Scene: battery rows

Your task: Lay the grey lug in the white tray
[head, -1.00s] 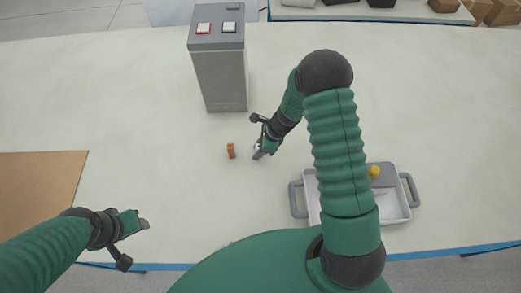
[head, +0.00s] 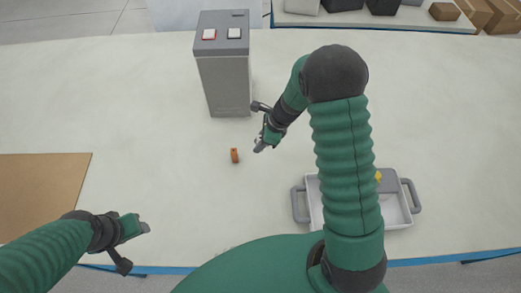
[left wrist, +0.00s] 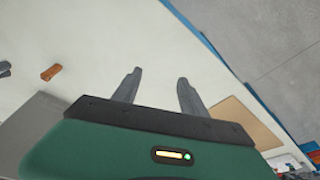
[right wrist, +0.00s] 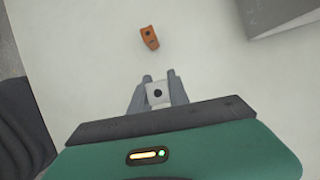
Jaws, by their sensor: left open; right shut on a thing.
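The grey lug (right wrist: 157,93), a small pale piece with a dark hole, is between the fingertips of my right gripper (right wrist: 157,90), which is shut on it. In the head view this gripper (head: 259,146) is near the battery's front, right of an orange lug (head: 235,155); the held lug is hardly visible there. The white tray (head: 399,217) with grey handles is at the right, partly hidden behind my right arm. My left gripper (head: 136,244) is open and empty at the lower left; its spread fingers show in the left wrist view (left wrist: 160,80).
A tall grey battery (head: 224,85) with red-edged and white-topped terminals stands behind the right gripper. The tray holds a grey part and a small yellow thing (head: 378,176). A brown board (head: 40,190) lies at the left.

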